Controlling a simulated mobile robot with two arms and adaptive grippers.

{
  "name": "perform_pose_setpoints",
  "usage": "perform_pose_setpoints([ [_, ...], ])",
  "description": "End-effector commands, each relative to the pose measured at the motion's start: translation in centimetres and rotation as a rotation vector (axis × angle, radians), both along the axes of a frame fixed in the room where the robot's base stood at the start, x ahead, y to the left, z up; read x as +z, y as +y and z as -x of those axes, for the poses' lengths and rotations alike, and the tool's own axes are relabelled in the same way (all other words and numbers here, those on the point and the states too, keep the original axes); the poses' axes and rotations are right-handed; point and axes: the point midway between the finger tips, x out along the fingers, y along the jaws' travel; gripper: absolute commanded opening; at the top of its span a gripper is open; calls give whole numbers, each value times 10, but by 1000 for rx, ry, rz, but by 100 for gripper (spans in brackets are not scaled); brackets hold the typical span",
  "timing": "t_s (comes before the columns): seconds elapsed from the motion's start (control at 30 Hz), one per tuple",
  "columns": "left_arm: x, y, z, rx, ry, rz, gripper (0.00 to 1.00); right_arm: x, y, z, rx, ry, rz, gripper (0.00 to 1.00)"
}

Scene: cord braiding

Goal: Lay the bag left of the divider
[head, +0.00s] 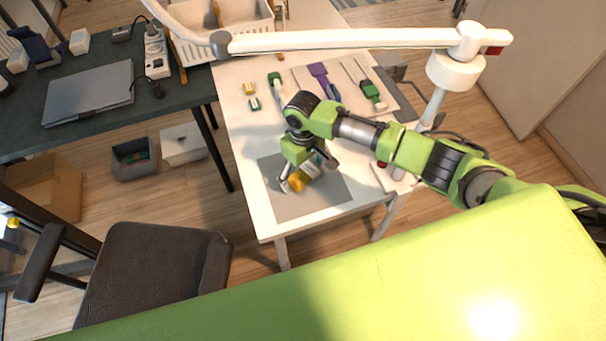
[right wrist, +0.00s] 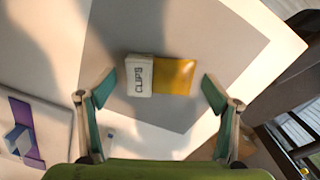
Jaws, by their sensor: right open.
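The likely bag (right wrist: 172,76), a small orange packet with a white part printed "CLIPS", lies on a grey mat (right wrist: 215,30). It also shows in the head view, its yellow end (head: 297,184) at the front of the white table. My right gripper (head: 307,173) is over it from above, partly covering it. In the right wrist view the fingers of the right gripper (right wrist: 158,80) are open, one on each side of the packet with gaps. A white basket (head: 200,50) stands at the table's back left; I cannot clearly make out a divider in it. My left gripper is not in view.
A white lamp arm (head: 340,40) crosses above. A dark desk with a laptop (head: 88,92) stands left; a chair (head: 150,270) is front left.

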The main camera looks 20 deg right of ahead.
Motion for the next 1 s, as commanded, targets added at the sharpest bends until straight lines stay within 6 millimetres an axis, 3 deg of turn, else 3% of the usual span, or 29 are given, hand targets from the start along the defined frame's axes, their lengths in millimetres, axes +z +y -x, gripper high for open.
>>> perform_pose_setpoints([
  [0.07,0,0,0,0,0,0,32,0,0,0,0,0,0,82],
  [0.23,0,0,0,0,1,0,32,0,0,0,0,1,0,40],
  [0.67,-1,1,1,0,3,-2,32,4,0,0,-1,0,-1,36],
  [0.9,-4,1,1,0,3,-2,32,34,0,-1,0,-2,-2,36],
  [1.0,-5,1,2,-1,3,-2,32,47,5,14,3,-1,-4,36],
])
